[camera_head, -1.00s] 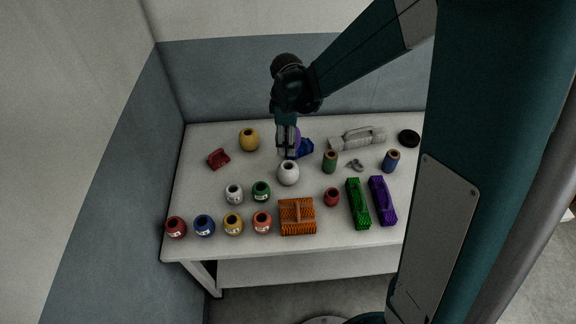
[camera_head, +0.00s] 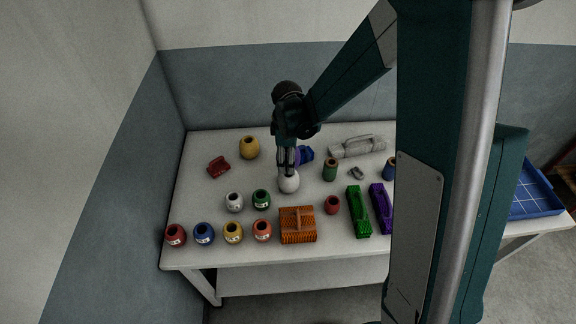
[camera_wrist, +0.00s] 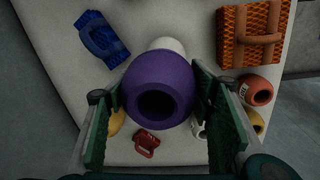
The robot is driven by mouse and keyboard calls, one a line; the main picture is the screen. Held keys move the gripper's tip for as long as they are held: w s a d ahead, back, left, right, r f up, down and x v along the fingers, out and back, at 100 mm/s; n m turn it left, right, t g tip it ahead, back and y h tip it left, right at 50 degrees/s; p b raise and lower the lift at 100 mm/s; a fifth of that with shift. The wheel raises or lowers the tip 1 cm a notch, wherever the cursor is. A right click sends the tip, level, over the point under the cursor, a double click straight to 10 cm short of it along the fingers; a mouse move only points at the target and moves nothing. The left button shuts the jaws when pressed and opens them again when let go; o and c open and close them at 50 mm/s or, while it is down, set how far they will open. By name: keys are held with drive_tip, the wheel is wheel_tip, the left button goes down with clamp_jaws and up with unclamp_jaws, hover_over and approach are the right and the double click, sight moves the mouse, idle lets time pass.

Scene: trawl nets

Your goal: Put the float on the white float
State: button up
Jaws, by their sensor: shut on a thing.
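My gripper (camera_head: 286,172) is shut on a round purple float with a dark hole. In the wrist view the purple float (camera_wrist: 160,75) sits between the two green finger pads, its hole facing the camera. The plain white float (camera_head: 289,184) stands on the table, right under my fingertips in the head view. In the wrist view a part of the white float (camera_wrist: 167,44) shows just beyond the purple one, which hides the rest. I cannot tell whether the two floats touch. In the head view my fingers largely hide the purple float.
A blue object (camera_head: 305,154) lies close behind the white float. A green labelled float (camera_head: 261,198), a white labelled float (camera_head: 234,202) and an orange net bundle (camera_head: 298,225) stand in front. The table's left rear has free room.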

drive_tip(key=shift+f, duration=2.05)
drive_tip(key=shift+f, duration=0.15)
drive_tip(key=o, duration=0.9)
drive_tip(key=shift+s+a+r, duration=0.1)
drive_tip(key=shift+s+r, duration=0.05)
drive_tip(key=shift+r, duration=1.9)
drive_tip(key=shift+s+d+r, duration=0.1)
drive_tip(key=shift+s+r, duration=0.1)
drive_tip(key=shift+r, duration=1.8)
drive_tip(key=shift+s+a+r, duration=0.1)
drive_tip(key=shift+s+r, duration=0.05)
drive_tip(key=shift+r, duration=1.9)
drive_tip(key=shift+r, duration=0.15)
